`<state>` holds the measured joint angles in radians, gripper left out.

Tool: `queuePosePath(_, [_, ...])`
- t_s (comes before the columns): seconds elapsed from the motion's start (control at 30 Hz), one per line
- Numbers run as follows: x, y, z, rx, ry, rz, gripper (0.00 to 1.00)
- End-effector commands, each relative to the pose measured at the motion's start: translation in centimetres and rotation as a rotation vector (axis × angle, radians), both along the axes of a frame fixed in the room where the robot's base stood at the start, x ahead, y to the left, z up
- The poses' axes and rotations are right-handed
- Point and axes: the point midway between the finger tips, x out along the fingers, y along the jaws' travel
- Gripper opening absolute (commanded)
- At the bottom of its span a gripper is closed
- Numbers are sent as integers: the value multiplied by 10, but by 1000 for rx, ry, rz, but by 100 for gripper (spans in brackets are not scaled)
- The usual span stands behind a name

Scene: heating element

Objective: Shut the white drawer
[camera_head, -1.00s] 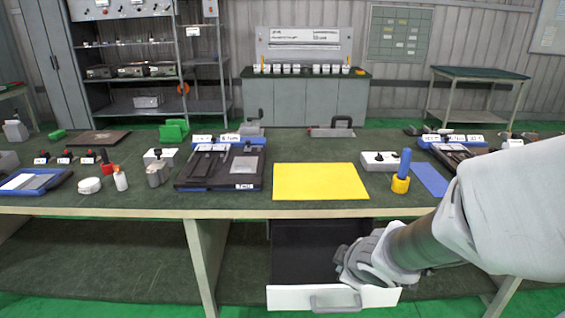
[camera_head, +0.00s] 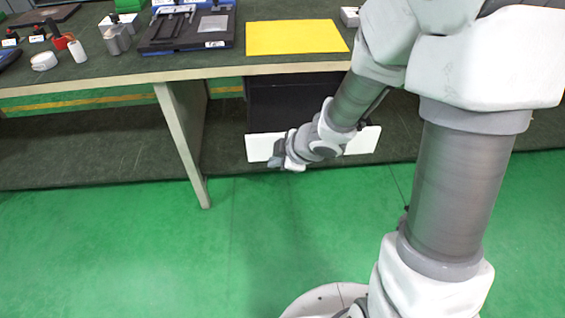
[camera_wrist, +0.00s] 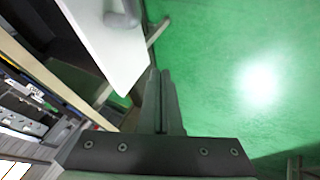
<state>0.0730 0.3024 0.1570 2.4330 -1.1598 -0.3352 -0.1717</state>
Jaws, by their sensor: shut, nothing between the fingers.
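The white drawer (camera_head: 263,148) hangs under the workbench and stands open, with its dark inside (camera_head: 285,105) showing behind the white front. My gripper (camera_head: 276,161) is at the lower left part of the front, with my wrist crossing the front's middle and hiding the handle in the head view. In the wrist view, the white front (camera_wrist: 103,45) and its grey handle (camera_wrist: 122,18) are at upper left. My gripper (camera_wrist: 160,75) is shut and empty there, its fingertips beside the front's lower edge. I cannot tell whether they touch it.
The workbench (camera_head: 120,75) has a pale front edge, and its leg (camera_head: 183,140) stands left of the drawer. A yellow mat (camera_head: 295,37) and a black tool tray (camera_head: 185,28) lie on top. The green floor (camera_head: 200,250) before the drawer is clear.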

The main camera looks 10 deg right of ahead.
Motion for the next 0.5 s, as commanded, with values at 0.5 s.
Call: queuePosePath(0.5, [50,9,-19,1,0,-2,0])
